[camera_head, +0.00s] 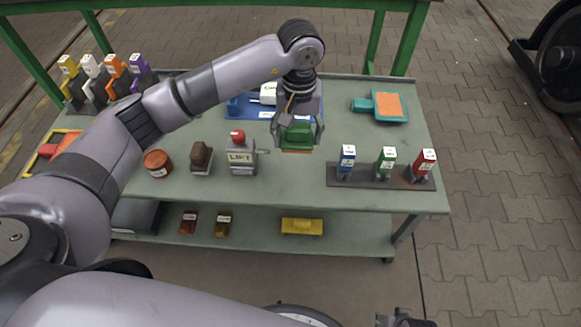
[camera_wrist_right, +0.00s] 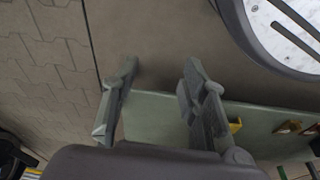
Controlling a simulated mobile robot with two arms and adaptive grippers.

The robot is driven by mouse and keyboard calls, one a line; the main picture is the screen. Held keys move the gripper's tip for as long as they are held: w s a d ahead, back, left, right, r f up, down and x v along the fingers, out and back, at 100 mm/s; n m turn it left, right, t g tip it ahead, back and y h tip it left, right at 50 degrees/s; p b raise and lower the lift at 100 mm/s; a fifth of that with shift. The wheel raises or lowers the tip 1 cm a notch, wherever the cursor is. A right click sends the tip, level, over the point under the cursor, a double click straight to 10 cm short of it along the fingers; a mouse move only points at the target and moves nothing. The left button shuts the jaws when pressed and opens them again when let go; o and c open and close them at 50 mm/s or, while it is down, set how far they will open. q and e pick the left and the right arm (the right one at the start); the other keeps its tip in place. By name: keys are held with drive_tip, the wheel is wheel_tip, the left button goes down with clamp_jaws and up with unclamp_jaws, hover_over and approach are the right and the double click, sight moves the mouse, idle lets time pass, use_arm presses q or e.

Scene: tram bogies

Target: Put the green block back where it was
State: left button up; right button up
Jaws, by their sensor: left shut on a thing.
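My left gripper (camera_head: 298,141) is shut on the green block (camera_head: 299,131), over the middle of the green table (camera_head: 290,185). An orange strip shows along the block's lower edge. I cannot tell how far the block is above the tabletop. My right gripper (camera_wrist_right: 161,66) is open and empty in the right wrist view, with its two fingers well apart beside the table. Part of it shows at the bottom edge of the head view (camera_head: 404,319).
A grey box marked LIFT (camera_head: 242,158) with a red knob stands left of the held block. A rack (camera_head: 380,177) with blue, green and red tagged pieces is to the right. A teal tray (camera_head: 388,106) with an orange pad lies behind. Clear tabletop lies in front.

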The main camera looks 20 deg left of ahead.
use_arm(q)
wheel_tip(320, 180, down, 8)
drive_tip(key=shift+f+b, duration=0.1)
drive_tip(key=shift+b, duration=0.2)
wheel_tip(320, 180, down, 5)
drive_tip(key=shift+f+b, duration=0.15)
drive_tip(key=shift+b, duration=0.15)
drive_tip(key=shift+a, duration=0.1)
use_arm(e)
drive_tip(key=r, duration=0.2)
drive_tip(key=w+r, duration=0.1)
drive_tip(key=r, duration=0.1)
drive_tip(key=shift+w+a+r, duration=0.1)
drive_tip(key=shift+r, duration=0.25)
use_arm(q)
drive_tip(key=shift+f, duration=0.15)
use_arm(e)
drive_tip(key=shift+r, duration=0.2)
use_arm(q)
drive_tip(key=o, duration=0.7)
drive_tip(key=shift+o, duration=2.5)
use_arm(e)
drive_tip(key=shift+r, duration=0.2)
